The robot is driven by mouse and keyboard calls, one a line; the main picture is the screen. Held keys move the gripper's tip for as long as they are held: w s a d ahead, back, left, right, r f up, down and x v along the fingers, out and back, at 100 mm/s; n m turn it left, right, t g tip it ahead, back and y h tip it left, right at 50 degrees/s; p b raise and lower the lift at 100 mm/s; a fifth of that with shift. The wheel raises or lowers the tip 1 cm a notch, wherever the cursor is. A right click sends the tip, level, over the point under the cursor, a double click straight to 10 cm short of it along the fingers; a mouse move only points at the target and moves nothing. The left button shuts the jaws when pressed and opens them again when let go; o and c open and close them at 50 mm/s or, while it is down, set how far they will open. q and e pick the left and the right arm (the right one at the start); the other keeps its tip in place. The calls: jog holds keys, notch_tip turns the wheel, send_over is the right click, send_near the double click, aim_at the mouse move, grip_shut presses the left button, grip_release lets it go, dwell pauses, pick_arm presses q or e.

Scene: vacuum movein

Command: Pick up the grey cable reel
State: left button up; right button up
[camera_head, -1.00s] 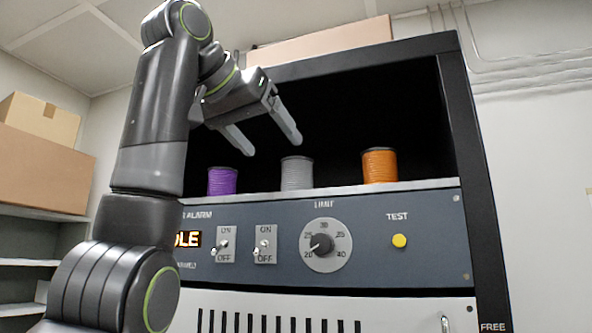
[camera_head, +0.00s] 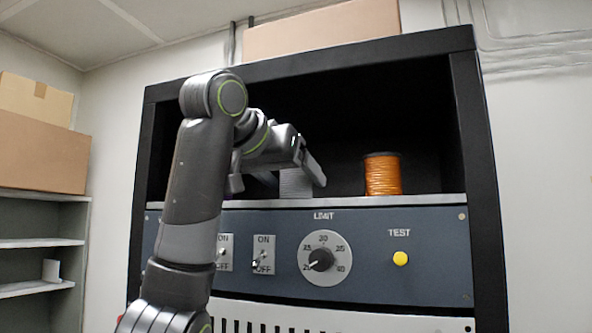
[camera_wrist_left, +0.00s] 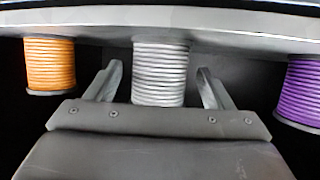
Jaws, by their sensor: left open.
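The grey cable reel (camera_head: 296,183) stands on the shelf of the dark cabinet, partly hidden behind my left gripper (camera_head: 277,180) in the head view. In the left wrist view the grey cable reel (camera_wrist_left: 160,72) shows between the two open fingers of my left gripper (camera_wrist_left: 158,84). Gaps show between the reel and both fingers, so the gripper is not closed on it. My right gripper is not in view.
An orange reel (camera_head: 382,174) stands to the right on the same shelf. A purple reel (camera_wrist_left: 301,90) stands on the other side, mostly hidden in the head view. The shelf edge (camera_head: 420,200) runs above a panel with switches, a dial (camera_head: 322,259) and a yellow button (camera_head: 400,258).

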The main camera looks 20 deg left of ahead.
pick_arm(q)
jog(key=shift+x, duration=0.9)
jog(key=shift+s, duration=0.15)
jog(key=shift+r, duration=0.1)
jog(key=shift+c, duration=1.3)
jog(key=c, duration=0.9)
